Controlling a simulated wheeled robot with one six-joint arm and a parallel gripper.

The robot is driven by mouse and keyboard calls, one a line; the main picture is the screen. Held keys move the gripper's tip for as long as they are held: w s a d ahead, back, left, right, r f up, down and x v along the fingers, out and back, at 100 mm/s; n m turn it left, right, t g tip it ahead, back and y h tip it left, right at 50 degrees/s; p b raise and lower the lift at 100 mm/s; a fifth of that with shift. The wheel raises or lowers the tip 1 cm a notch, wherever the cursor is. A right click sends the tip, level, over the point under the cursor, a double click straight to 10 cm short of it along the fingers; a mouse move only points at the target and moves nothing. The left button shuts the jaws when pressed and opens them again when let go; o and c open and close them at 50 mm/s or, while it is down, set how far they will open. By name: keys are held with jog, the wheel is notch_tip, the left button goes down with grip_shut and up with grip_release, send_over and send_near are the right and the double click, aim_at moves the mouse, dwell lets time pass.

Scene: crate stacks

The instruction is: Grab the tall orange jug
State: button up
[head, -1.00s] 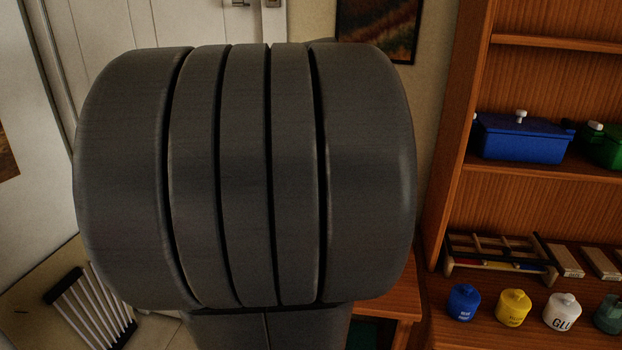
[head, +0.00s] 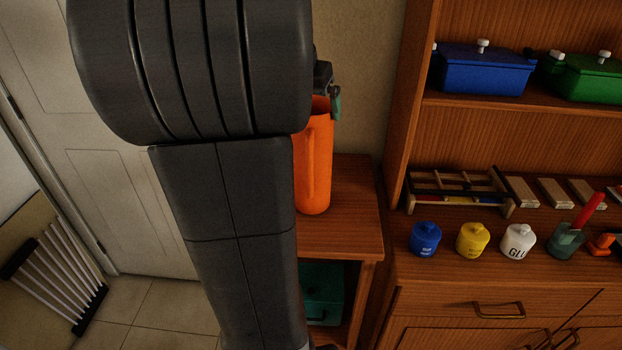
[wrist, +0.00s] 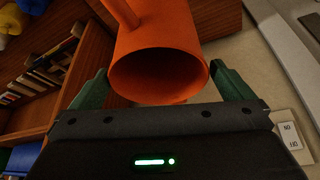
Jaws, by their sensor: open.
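The tall orange jug (head: 314,170) stands upright on a small wooden side table (head: 350,212), partly hidden behind my arm in the head view. Its handle faces the camera there. In the wrist view the jug (wrist: 157,40) shows its round open mouth close in front of my gripper (wrist: 165,88). My gripper's green fingers are apart, one on each side of the jug's rim. In the head view a green fingertip (head: 337,104) shows at the right of the jug's top. I cannot tell whether the fingers touch the jug.
A wooden shelf unit (head: 397,150) stands right of the side table, with blue (head: 425,239), yellow (head: 473,239) and white (head: 518,241) pots on it. A teal box (head: 322,291) sits under the table. A wall is close behind the jug.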

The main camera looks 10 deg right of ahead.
jog(key=x, duration=0.4)
jog(key=shift+s+f, duration=0.1)
jog(key=shift+f, duration=0.15)
jog(key=shift+c, duration=0.4)
jog(key=shift+r, duration=0.1)
jog(key=c, duration=1.7)
jog(key=shift+r, duration=0.1)
jog(key=shift+c, duration=0.2)
